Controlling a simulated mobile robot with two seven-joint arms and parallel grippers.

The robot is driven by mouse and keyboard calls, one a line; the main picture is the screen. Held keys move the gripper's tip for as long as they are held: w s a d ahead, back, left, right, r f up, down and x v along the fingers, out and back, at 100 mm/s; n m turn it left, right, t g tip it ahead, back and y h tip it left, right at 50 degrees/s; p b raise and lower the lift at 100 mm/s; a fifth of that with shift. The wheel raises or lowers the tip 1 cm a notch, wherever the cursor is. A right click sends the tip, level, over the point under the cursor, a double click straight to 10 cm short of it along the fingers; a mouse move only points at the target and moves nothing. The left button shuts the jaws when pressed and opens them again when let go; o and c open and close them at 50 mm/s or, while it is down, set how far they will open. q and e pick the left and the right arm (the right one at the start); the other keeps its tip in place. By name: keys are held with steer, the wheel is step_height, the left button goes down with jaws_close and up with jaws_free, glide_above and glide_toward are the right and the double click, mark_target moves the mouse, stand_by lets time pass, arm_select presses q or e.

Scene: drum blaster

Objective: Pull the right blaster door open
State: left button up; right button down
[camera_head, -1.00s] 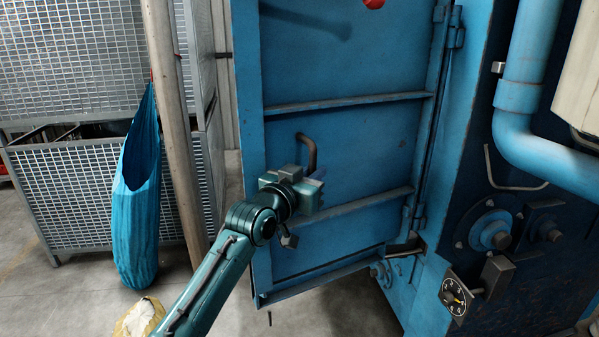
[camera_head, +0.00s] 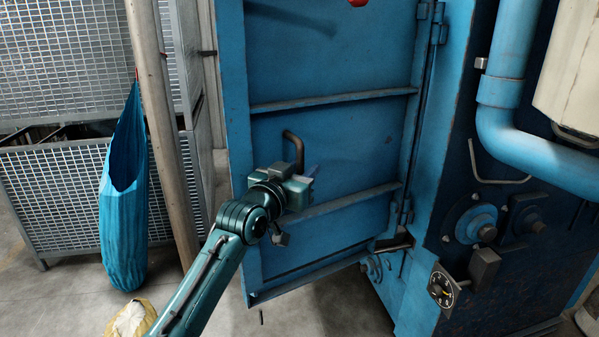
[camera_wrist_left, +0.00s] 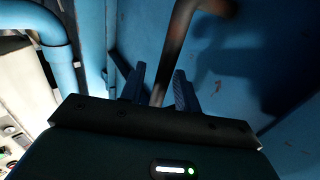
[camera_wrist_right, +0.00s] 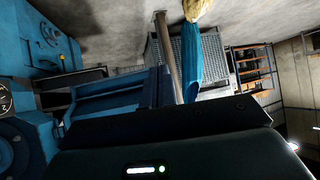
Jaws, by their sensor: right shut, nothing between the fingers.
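The blue blaster door (camera_head: 330,140) has cross ribs and is hinged at its right edge in the head view. It stands swung out from the machine body. Its brown bent handle (camera_head: 297,148) is near the free left edge. My left gripper (camera_head: 306,178) is at the handle's lower part. In the left wrist view its two fingers (camera_wrist_left: 159,90) are apart, with the handle bar (camera_wrist_left: 170,50) passing between them and gaps showing. Whether a finger touches it I cannot tell.
The blue machine body (camera_head: 455,200) with pipe (camera_head: 505,90), knobs and dial (camera_head: 442,290) stands right. A brown post (camera_head: 160,130), blue hanging bag (camera_head: 124,200), mesh crates (camera_head: 60,190) and a pale sack (camera_head: 130,318) are left. Bare floor shows below the door.

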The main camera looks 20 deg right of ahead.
arm_select(q)
steer(key=shift+a, duration=0.1)
steer(key=b+v, duration=0.2)
steer(key=v, duration=1.1)
steer(key=s+a+f+n+y, duration=0.1)
steer(key=a+f+n+y, duration=0.1)
steer(key=a+f, duration=0.35)
steer(key=a+f+n+y, duration=0.1)
steer(key=a+f, duration=0.1)
steer(key=f, duration=0.6)
steer(key=s+a+f+n+g+y, duration=0.1)
steer(key=s+a+f+y, duration=0.2)
steer(key=s+a+f, duration=0.5)
steer(key=s+a+f+n+y, duration=0.2)
steer(key=s+a+f+y, duration=0.1)
steer(key=s+a+f, duration=0.6)
steer(key=s+f, duration=0.4)
steer(key=f, duration=0.3)
steer(key=shift+a+g+y, duration=0.2)
steer(key=shift+g+y, duration=0.2)
steer(key=shift+s+f, duration=0.1)
steer(key=shift+f, duration=0.05)
